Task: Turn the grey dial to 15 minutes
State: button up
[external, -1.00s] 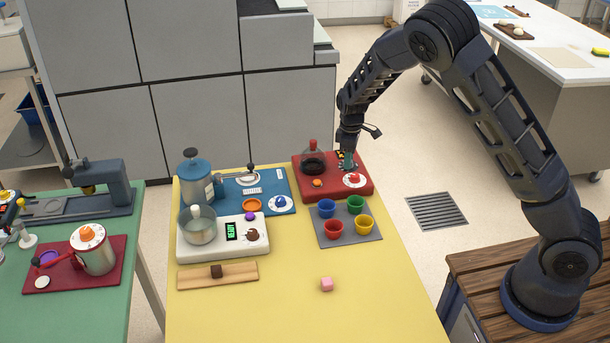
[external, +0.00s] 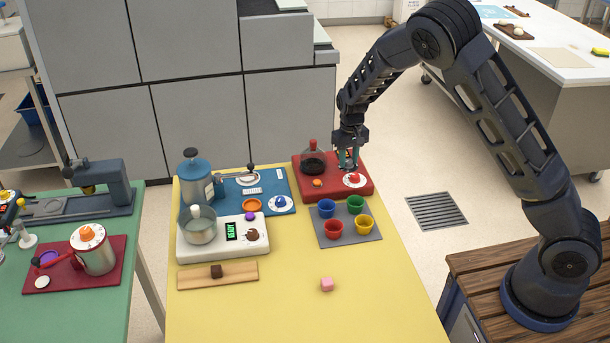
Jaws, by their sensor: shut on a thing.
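My gripper (external: 348,165) points down over the back right of a red base (external: 326,190). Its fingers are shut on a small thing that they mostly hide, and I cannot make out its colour. A white disc with a red knob (external: 353,178) shows just below and in front of the fingertips on the same base. I cannot clearly pick out a grey dial or read any minute marks; the gripper covers that spot.
Several coloured cups stand on a grey mat (external: 345,240) nearer. A blue base (external: 228,187) lies left. The yellow table's (external: 300,315) front is mostly clear.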

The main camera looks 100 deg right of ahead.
aim_at(348, 161)
jog(key=m, duration=0.5)
jog(key=shift+m, duration=0.3)
jog(key=m, duration=0.5)
jog(key=shift+m, duration=0.3)
jog(key=o, duration=1)
jog(key=shift+c, duration=0.2)
notch_tip(348, 161, up, 11)
jog(key=shift+f, duration=0.1)
